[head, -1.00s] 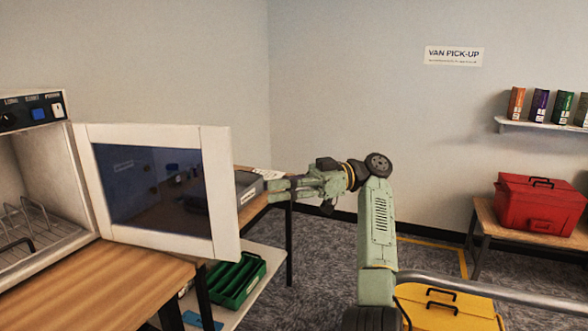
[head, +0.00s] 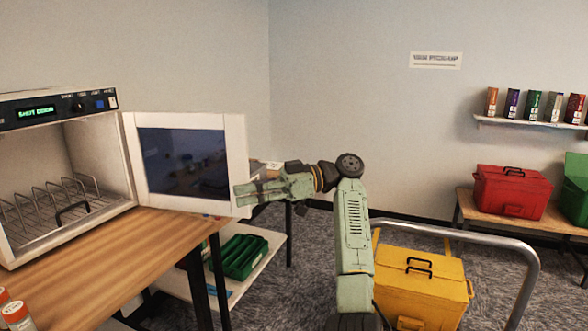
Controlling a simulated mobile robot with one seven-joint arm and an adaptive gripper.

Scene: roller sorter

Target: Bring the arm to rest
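My arm is pale green and bent at a dark elbow joint. My gripper (head: 240,195) points left, and its fingertips overlap the right edge of the open oven door in the picture. I cannot tell whether they touch it. Nothing shows in the gripper, and the gap between its fingers is too small to read. The door (head: 240,150), white-framed with a dark window, stands swung out to the right of the white oven (head: 108,160). The oven's display (head: 37,112) shows green text that seems to read "SHUT DOOR".
A wire rack (head: 40,205) is inside the oven on a wooden bench (head: 110,265). A yellow box (head: 420,285) is beside my arm, near a grey rail (head: 470,236). A red box (head: 511,192) stands on a bench at right.

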